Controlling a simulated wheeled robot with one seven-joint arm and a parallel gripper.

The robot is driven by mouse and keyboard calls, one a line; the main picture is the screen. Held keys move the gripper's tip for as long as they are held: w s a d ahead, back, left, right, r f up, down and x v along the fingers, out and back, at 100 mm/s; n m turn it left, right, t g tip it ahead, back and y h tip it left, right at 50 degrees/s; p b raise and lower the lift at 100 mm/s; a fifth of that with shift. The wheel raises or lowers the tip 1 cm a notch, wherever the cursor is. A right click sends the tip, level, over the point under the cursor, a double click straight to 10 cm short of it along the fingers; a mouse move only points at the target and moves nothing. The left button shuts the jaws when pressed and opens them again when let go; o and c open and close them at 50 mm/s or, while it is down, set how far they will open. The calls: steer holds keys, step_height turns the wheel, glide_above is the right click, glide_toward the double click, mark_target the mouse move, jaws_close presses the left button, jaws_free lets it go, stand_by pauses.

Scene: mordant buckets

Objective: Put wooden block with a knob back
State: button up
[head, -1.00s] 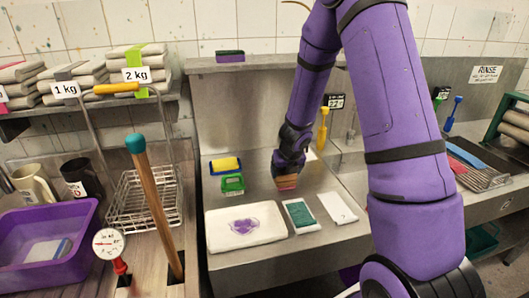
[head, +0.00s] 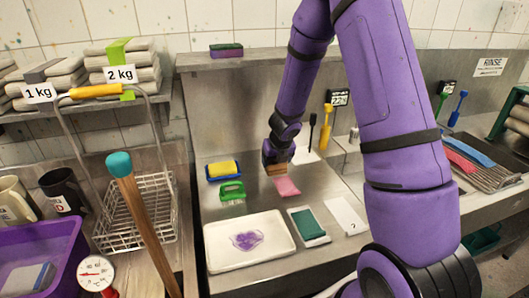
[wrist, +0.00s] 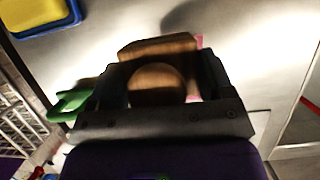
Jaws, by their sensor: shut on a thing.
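My gripper (head: 277,153) is over the steel counter, behind a pink piece (head: 286,186). It is shut on the wooden block with a knob (head: 273,157). In the wrist view the block (wrist: 160,47) lies across the far side of the jaws, and its round knob (wrist: 156,84) sits between the two fingers. The pink piece only peeks out beside the block there. The block's underside is hidden, and I cannot tell whether it touches the counter.
A yellow sponge in a blue dish (head: 223,169) and a green object (head: 231,192) are left of the gripper. A black-handled tool (head: 312,128) stands behind right. In front are a white tray (head: 225,262) with a purple print, a green pad (head: 307,224) and a question-mark card (head: 346,215).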

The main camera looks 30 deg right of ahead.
steer(key=shift+w, duration=1)
steer(key=w, duration=0.3)
steer(key=w+d, duration=0.1)
steer(key=w, duration=0.2)
steer(key=w+d+f, duration=0.1)
steer(key=w, duration=0.3)
steer(key=shift+w+f, duration=0.15)
steer(key=shift+f, duration=1.55)
steer(key=shift+f, duration=0.15)
steer(key=o, duration=1)
steer(key=d+v, duration=0.1)
steer(key=v, duration=1.1)
steer(key=shift+a, duration=0.4)
